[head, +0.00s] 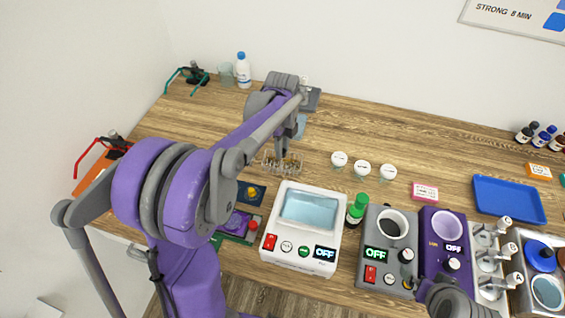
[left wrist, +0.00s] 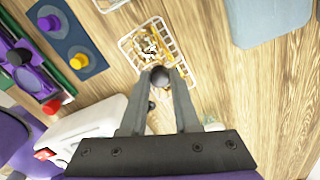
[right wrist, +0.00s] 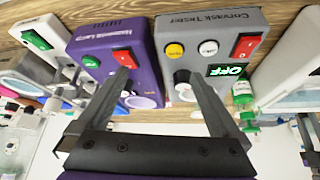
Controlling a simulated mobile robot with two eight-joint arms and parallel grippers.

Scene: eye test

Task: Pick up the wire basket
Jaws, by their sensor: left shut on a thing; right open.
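The wire basket (head: 268,165) is on the wood table at mid-picture, behind the white water bath. In the left wrist view the basket (left wrist: 133,42) is a pale wire grid with yellow-brown pieces in it. My left gripper (left wrist: 160,78) is shut on a dark round knob over the basket's near part, seemingly its handle. I cannot tell whether the basket is clear of the table. My right gripper (right wrist: 152,70) is open and empty, in front of the purple device (right wrist: 118,40) and the grey device (right wrist: 205,25).
The white water bath (head: 309,208) and a green-capped bottle (head: 356,210) stand in front of the basket. A pale blue pad (head: 300,127) lies behind. White round pots (head: 339,160) stand right. Table behind is mostly clear.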

